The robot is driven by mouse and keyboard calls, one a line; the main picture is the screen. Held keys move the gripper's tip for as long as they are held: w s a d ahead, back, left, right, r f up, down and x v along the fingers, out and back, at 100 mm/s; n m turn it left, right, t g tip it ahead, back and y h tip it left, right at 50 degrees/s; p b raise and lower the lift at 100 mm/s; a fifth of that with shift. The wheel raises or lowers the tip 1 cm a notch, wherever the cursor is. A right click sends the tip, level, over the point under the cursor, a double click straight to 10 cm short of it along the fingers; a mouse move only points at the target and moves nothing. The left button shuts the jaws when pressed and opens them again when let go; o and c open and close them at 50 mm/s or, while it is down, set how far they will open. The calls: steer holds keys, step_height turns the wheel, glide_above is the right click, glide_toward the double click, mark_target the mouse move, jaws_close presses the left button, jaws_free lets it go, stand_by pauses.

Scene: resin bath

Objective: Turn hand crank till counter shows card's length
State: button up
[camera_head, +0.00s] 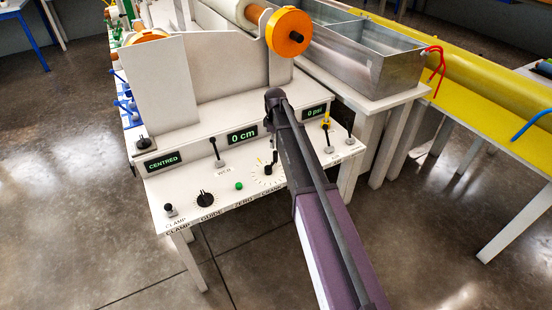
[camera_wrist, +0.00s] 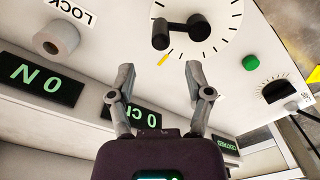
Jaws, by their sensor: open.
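The hand crank (camera_wrist: 180,33) is a black arm with knobs, set on a white dial with tick marks and a yellow mark. It also shows on the sloped panel in the head view (camera_head: 268,170). The counter (camera_head: 242,135) reads 0 cm in green; it shows upside down and partly hidden behind a finger in the wrist view (camera_wrist: 143,117). My gripper (camera_wrist: 159,72) is open and empty, its fingertips just short of the crank and apart from it. In the head view my arm hides the gripper. I cannot make out a card with a length.
The panel also holds a CENTRED display (camera_head: 164,161), a psi display (camera_head: 314,113), a black knob (camera_head: 205,199), a green button (camera_head: 239,186) and several levers. An orange-ended roller (camera_head: 288,32) stands above. A metal bath (camera_head: 400,72) is behind right. Floor in front is clear.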

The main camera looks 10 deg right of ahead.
mark_target(276, 152)
steer(key=shift+f+b, duration=3.3)
steer(key=shift+f, duration=0.3)
jaws_close()
